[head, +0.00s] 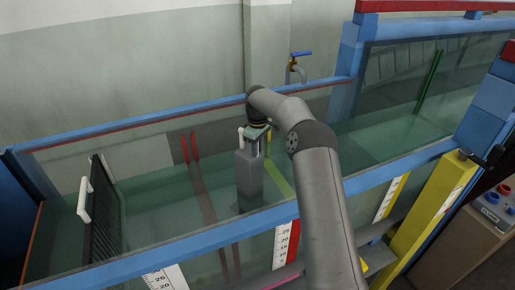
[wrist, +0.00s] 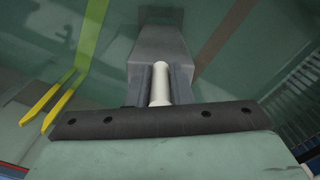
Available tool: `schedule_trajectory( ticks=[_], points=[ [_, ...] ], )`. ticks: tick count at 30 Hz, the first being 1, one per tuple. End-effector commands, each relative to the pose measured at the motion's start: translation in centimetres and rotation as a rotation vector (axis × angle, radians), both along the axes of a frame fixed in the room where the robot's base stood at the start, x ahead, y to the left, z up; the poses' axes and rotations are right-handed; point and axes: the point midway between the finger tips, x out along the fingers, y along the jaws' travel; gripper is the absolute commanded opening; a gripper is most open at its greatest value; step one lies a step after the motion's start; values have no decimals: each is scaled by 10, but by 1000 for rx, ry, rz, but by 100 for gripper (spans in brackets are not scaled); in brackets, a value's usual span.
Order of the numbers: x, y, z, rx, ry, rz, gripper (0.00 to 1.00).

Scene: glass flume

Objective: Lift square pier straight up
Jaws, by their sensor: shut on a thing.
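The square pier (head: 249,172) is a grey square block standing upright in the glass flume, its lower part in the greenish water. A white handle (head: 241,139) shows at its top left in the head view. In the wrist view the pier (wrist: 160,45) lies straight ahead of the jaws. My gripper (wrist: 160,84) is shut on a white round bar, the pier's handle (wrist: 160,88), with one dark finger on each side. In the head view my wrist partly hides the gripper. I cannot tell whether the pier's base touches the flume floor.
A black grille with a white handle (head: 84,200) stands at the left of the flume. Blue rails (head: 190,240) edge the glass walls. A tap (head: 296,68) stands behind the far rail. A green rod (head: 429,80) leans at the right. A yellow post (head: 430,205) stands at the front right.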

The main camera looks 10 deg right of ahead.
Motion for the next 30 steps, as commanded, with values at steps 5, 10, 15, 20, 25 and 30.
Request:
schedule_trajectory(
  ticks=[5, 10, 15, 20, 25, 30],
  points=[
    [1, 0, 8, 1, -5, -1, 0],
    [1, 0, 14, 1, -5, -1, 0],
    [1, 0, 19, 1, -5, -1, 0],
    [1, 0, 24, 0, -4, -1, 0],
    [1, 0, 24, 0, -4, -1, 0],
    [1, 0, 24, 0, -4, -1, 0]
  ],
)
